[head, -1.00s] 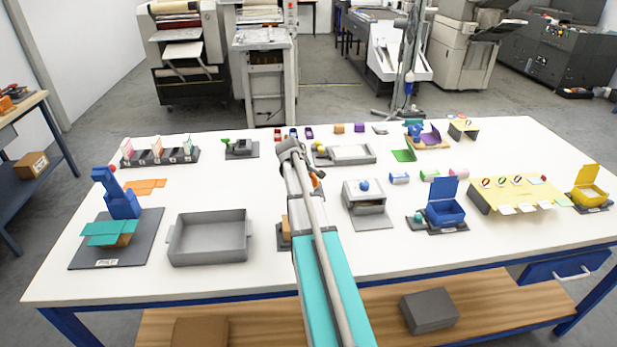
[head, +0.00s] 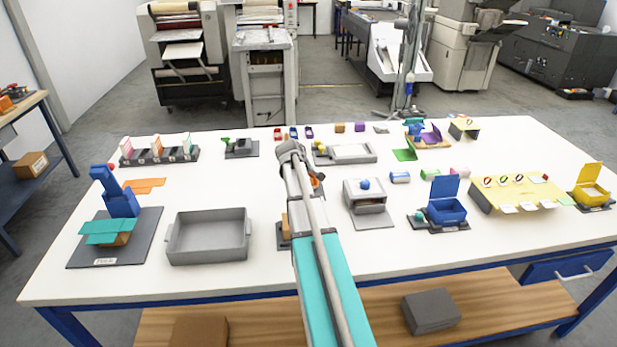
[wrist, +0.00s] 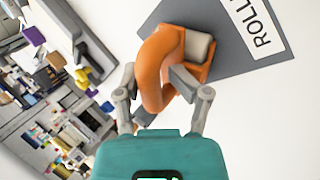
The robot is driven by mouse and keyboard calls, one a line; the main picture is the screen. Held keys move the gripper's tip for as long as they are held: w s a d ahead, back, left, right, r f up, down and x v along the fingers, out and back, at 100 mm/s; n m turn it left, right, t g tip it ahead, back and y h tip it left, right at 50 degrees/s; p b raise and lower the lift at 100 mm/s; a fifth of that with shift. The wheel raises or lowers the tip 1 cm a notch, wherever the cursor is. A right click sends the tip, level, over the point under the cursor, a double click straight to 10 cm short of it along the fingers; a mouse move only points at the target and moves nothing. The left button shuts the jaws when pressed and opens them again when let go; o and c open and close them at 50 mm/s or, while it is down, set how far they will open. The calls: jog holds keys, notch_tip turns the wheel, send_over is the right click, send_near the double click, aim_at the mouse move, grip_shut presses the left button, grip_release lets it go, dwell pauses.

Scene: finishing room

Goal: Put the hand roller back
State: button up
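The hand roller (wrist: 152,70) has a curved orange handle and a grey cylinder in the wrist view. My gripper (wrist: 154,80) has its fingers on both sides of the orange handle and appears closed on it. The roller overlaps the edge of a dark grey mat (wrist: 225,62) with a white label reading "ROLL", the rest cut off. I cannot tell whether the roller touches the mat. In the head view, a bit of orange (head: 317,182) shows beside my arm's end, and my arm hides most of that area.
A grey box with a blue knob (head: 366,196) and an open blue box (head: 446,212) stand right.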

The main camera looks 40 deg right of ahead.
jog(key=shift+r, duration=0.25)
jog(key=shift+r+p, duration=0.7)
jog(key=shift+p, duration=0.2)
jog(key=p+v, duration=0.9)
jog(key=v, duration=0.2)
jog(key=shift+a, duration=0.25)
jog(key=shift+r, duration=0.15)
jog(key=s+a+f+m+y, duration=0.1)
jog(key=s+a, duration=0.4)
jog(key=a, duration=0.7)
jog(key=s+a+f+g+y, duration=0.1)
jog(key=s+a+y, duration=0.2)
jog(key=a, duration=1)
jog(key=s+a+f+m+y, duration=0.1)
jog(key=s+a+y, duration=0.1)
jog(key=s+a, duration=0.5)
jog(key=a, duration=0.5)
jog(key=shift+s+m+g, duration=0.3)
jog(key=shift+a+f, duration=0.15)
jog(key=shift+f, duration=0.05)
